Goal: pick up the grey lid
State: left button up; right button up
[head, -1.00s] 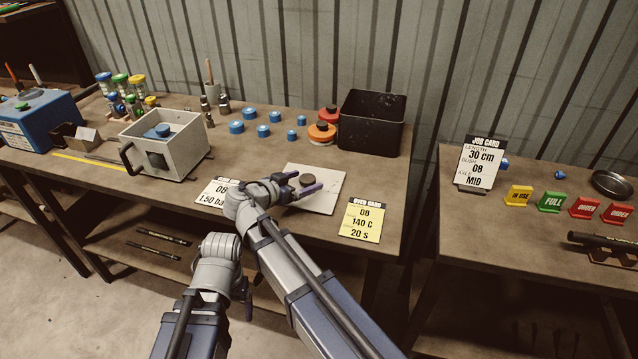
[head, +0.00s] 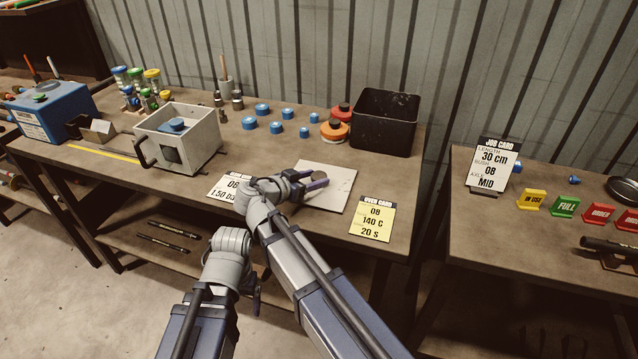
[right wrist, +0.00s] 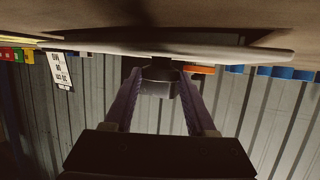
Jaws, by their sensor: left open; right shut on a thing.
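The grey lid (head: 338,187) is a flat pale square plate with a dark round knob. It lies level at the front of the bench, and I cannot tell whether it touches the bench top. My right gripper (head: 316,182) is low over the lid, shut on its knob. In the right wrist view, the dark knob (right wrist: 158,76) sits between the fingertips, with the plate (right wrist: 200,50) edge-on against it. The fingers hide most of the knob in the head view. My left gripper (head: 256,294) is open and empty in front of the bench, lower and left.
An open grey box (head: 205,140) with a blue piece inside stands left of the lid. A yellow oven card (head: 372,218) lies right of the lid, and a white card (head: 226,187) lies left. A black bin (head: 385,120) and blue caps (head: 276,127) stand behind.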

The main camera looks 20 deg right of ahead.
grip_shut()
pick_arm(q)
notch_tip(320, 180, up, 10)
jog(key=p, duration=1)
pick_arm(e)
notch_tip(320, 180, up, 10)
